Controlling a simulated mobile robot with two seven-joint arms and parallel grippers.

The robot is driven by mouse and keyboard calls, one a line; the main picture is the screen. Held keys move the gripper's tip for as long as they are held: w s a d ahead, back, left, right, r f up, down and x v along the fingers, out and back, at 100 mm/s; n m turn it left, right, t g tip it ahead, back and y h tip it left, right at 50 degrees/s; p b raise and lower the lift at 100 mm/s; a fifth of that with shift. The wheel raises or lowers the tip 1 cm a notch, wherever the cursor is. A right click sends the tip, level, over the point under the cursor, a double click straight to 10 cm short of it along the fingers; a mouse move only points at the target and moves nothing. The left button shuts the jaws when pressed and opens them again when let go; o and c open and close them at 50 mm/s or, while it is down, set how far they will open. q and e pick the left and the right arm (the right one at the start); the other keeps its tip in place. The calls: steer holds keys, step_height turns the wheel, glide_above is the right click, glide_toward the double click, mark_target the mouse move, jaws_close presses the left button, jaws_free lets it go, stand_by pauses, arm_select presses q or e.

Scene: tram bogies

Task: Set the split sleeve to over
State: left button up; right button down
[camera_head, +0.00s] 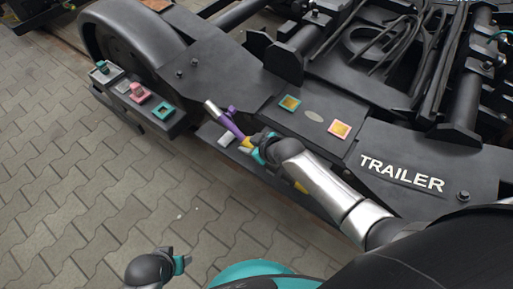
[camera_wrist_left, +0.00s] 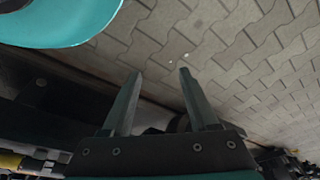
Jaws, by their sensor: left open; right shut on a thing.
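A purple piece with a silver cylindrical end (camera_head: 232,125) sticks out up and left from my right gripper. It may be the split sleeve, but its split does not show at this size. My right gripper (camera_head: 252,142) is shut on its lower end, beside the dark plate marked TRAILER. The fingertips are partly hidden by the wrist. My left gripper (camera_head: 182,263) is low in the head view, over the paving and apart from the bogie. It is open and empty in the left wrist view (camera_wrist_left: 160,88).
A side shelf at the left bears a teal block (camera_head: 102,68), a pink block (camera_head: 138,93) and a teal square (camera_head: 163,111). Paving (camera_head: 90,190) at the left is clear.

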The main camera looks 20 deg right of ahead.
arm_select(q)
steer(key=shift+s+f, duration=0.5)
steer(key=shift+f, duration=0.25)
arm_select(e)
steer(key=shift+w+a+r, duration=0.65)
steer(key=shift+w+r, duration=0.05)
steer(key=shift+w, duration=0.15)
steer(key=c, duration=0.8)
jaws_free()
steer(key=o, duration=0.4)
steer(key=shift+c, duration=0.2)
arm_select(q)
steer(key=shift+a, duration=0.1)
steer(key=shift+p, duration=0.3)
arm_select(e)
steer(key=shift+s, duration=0.1)
